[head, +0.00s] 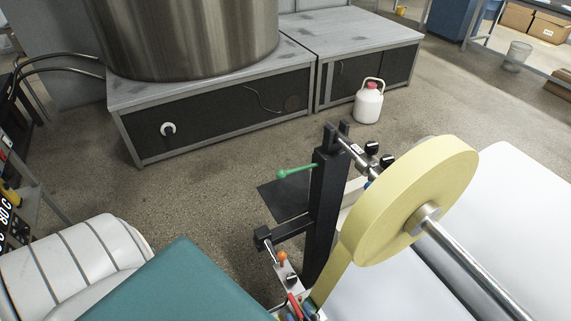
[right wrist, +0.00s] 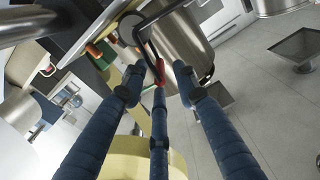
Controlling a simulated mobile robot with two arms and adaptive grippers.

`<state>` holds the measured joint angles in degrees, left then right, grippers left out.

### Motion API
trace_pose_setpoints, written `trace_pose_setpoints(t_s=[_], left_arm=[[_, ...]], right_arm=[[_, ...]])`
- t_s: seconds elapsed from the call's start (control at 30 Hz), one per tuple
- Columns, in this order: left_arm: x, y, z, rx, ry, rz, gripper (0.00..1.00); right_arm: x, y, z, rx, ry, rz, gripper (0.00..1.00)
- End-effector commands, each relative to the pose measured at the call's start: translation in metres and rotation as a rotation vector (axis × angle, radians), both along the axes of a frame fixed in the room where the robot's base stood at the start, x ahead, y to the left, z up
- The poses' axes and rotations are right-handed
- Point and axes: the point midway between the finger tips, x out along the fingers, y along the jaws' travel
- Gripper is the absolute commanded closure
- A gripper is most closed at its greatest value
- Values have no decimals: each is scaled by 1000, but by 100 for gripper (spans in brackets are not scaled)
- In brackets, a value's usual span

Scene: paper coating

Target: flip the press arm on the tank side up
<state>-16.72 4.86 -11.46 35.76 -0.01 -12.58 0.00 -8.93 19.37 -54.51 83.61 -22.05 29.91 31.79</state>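My right gripper (right wrist: 158,78) shows in the right wrist view with its blue fingers spread apart. A slim black bar with a red end (right wrist: 159,70) appears between the fingertips; whether it touches them I cannot tell. In the head view, a black post (head: 325,205) carries a green-knobbed lever (head: 297,172) pointing left. Below it, an orange-knobbed lever (head: 282,258) and a red handle (head: 295,305) sit near the bottom edge. I cannot tell for sure which part is the press arm. My right gripper is not clear in the head view. My left gripper is not in view.
A yellow tape roll (head: 410,205) on a steel shaft (head: 475,265) stands right of the post. A large steel tank (head: 185,35) stands on a platform (head: 215,110) at the back. A white jug (head: 368,103) stands on the floor. Open floor lies between platform and post.

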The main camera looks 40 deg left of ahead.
Motion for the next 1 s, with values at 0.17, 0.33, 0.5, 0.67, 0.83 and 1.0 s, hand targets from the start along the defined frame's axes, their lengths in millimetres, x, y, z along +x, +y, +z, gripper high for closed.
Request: trace_pose_setpoints(t_s=[0.17,0.33,0.5,0.67,0.83,1.0], left_arm=[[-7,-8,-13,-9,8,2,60],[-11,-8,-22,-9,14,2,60],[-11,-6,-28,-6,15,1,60],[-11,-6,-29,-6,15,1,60],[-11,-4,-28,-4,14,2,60],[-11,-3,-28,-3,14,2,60]], right_arm=[[14,34,-1,3,-3,0,71],[25,61,-1,2,-2,1,71],[32,77,-1,1,-1,0,71],[34,82,0,-1,0,-1,71],[34,82,0,-1,0,-1,71],[34,82,0,-1,0,-1,96]])
